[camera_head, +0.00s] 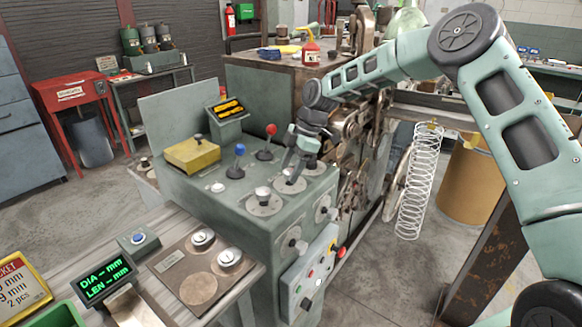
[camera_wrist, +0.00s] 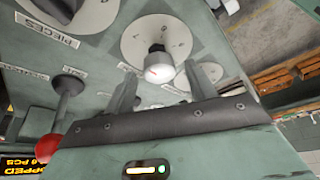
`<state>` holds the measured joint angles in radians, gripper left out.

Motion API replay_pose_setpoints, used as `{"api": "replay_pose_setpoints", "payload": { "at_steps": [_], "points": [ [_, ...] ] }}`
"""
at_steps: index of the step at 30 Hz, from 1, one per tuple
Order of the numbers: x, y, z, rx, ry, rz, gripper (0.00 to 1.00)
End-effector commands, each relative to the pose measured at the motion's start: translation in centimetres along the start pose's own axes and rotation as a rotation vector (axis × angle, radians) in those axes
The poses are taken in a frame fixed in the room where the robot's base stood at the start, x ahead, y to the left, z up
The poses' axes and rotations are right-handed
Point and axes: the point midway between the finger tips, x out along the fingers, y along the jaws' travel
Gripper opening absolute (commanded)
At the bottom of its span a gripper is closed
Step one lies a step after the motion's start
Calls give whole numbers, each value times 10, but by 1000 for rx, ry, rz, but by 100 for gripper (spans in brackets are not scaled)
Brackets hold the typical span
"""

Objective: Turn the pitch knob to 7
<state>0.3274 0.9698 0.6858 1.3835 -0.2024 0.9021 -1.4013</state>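A dark knob with a pale cap (camera_wrist: 158,68) stands on a round, pale dial plate (camera_wrist: 140,38) in the wrist view. The dial's figures and the knob's own label cannot be read, so I cannot tell if it is the pitch knob. My gripper (camera_wrist: 160,78) is open, its two fingertips on either side of the knob in the picture with gaps at both sides. I cannot tell how deep they reach. In the head view my gripper (camera_head: 292,174) points down over a dial plate (camera_head: 286,187) on the green console (camera_head: 225,205) and hides most of its knob.
Another dial knob (camera_head: 263,196) stands front-left of my gripper. A red-topped lever (camera_head: 270,131) and a blue-topped lever (camera_head: 239,150) rise to the left. More knobs (camera_head: 294,243) sit on the console's right face. Coiling machinery (camera_head: 355,135) and a wire spring (camera_head: 418,180) are to the right.

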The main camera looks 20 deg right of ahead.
Motion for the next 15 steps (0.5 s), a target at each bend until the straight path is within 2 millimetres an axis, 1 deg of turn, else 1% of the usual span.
{"api": "replay_pose_setpoints", "payload": {
  "at_steps": [5, 8, 11, 14, 15],
  "points": [
    [0, 0, 0, 0, 1, 0, 56],
    [-5, 0, 0, 0, 0, 1, 56],
    [-16, 1, 0, 1, -1, 3, 56],
    [-36, 1, 1, 1, -1, 5, 56],
    [-45, 1, 1, 1, 0, 6, 56]
  ]
}}
